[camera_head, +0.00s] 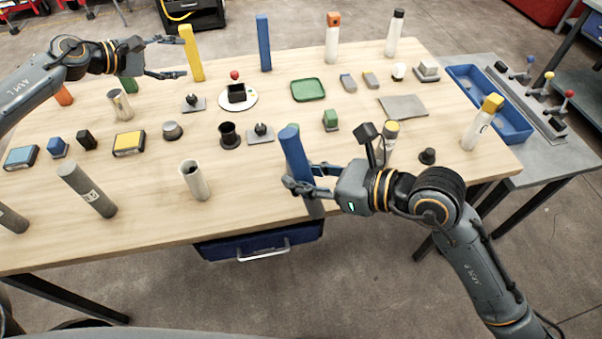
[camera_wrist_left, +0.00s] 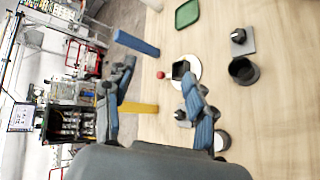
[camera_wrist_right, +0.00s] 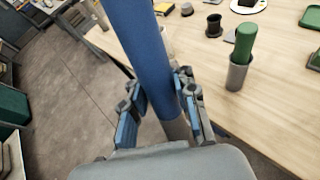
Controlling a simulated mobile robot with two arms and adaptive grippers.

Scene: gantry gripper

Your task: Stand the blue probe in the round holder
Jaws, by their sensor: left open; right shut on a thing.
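The blue probe (camera_head: 294,152) is a long blue rod with a grey lower end, near the front edge of the table. My right gripper (camera_head: 308,181) is shut around its lower part. The probe leans a little in the head view; whether its lower end touches the table cannot be told. The probe also fills the middle of the right wrist view (camera_wrist_right: 145,45). A dark, open, empty-looking round holder (camera_head: 229,136) stands left of it, farther back. My left gripper (camera_head: 176,58) is open beside a standing yellow bar (camera_head: 193,54), apart from the probe.
An open grey tube (camera_head: 195,181) stands left of the probe. A green piece in a grey holder (camera_head: 330,120) is behind it. Another blue bar (camera_head: 263,43) stands at the back. A yellow-topped cylinder (camera_head: 389,140) is near my right wrist. Bare wood lies between probe and tube.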

